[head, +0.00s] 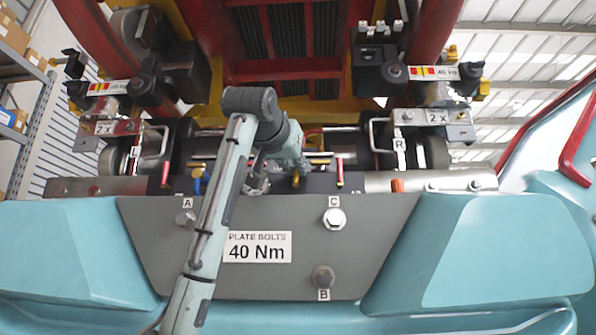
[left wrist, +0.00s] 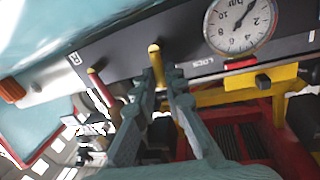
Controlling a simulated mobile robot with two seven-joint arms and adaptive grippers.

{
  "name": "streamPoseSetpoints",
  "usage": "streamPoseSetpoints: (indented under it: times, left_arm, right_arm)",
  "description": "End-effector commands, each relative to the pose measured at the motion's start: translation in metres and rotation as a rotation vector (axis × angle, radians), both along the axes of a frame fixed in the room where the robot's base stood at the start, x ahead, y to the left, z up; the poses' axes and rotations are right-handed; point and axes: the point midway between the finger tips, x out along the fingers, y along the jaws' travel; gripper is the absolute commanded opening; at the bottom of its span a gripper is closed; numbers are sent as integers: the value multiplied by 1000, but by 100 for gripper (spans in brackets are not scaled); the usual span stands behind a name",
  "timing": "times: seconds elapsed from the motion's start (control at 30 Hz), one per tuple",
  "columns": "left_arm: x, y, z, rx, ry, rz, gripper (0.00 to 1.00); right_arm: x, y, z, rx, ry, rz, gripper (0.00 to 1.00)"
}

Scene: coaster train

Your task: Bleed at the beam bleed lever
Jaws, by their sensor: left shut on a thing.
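A yellow-capped lever (left wrist: 155,62) stands on the dark beam in the left wrist view, between my left gripper's (left wrist: 161,82) two fingers, which are shut on it. I take it to be the beam bleed lever, though no label naming it is readable. In the head view my left arm reaches up over the front panel, and the left gripper (head: 282,178) is at the beam, partly hidden by its own wrist. The yellow lever (head: 296,178) shows beside it there. My right gripper is in neither view.
A red lever (left wrist: 101,87) stands close to the held one. A round gauge (left wrist: 240,24) sits on the beam by lettering. In the head view, a blue, yellow-topped lever (head: 197,181) is left of the gripper. A grey plate (head: 150,235) with bolts lies below.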

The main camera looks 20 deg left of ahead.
Motion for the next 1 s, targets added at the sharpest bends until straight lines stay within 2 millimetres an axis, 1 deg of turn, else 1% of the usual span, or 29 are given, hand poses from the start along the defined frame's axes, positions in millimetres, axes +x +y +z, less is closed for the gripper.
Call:
streamPoseSetpoints:
  times: [0.1,0.33,0.87,0.9,1.0]
  left_arm:
    - [-1,1,-2,-62,-17,-1,0]
    - [-1,4,-1,-136,-38,-1,0]
    - [-2,5,0,-159,-45,0,0]
    - [-2,5,0,-159,-45,0,12]
    - [-2,5,0,-159,-45,0,25]
  right_arm:
    - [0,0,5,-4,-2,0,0]
    - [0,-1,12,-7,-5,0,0]
    - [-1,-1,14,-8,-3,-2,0]
    - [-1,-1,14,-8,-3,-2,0]
    - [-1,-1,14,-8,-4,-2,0]
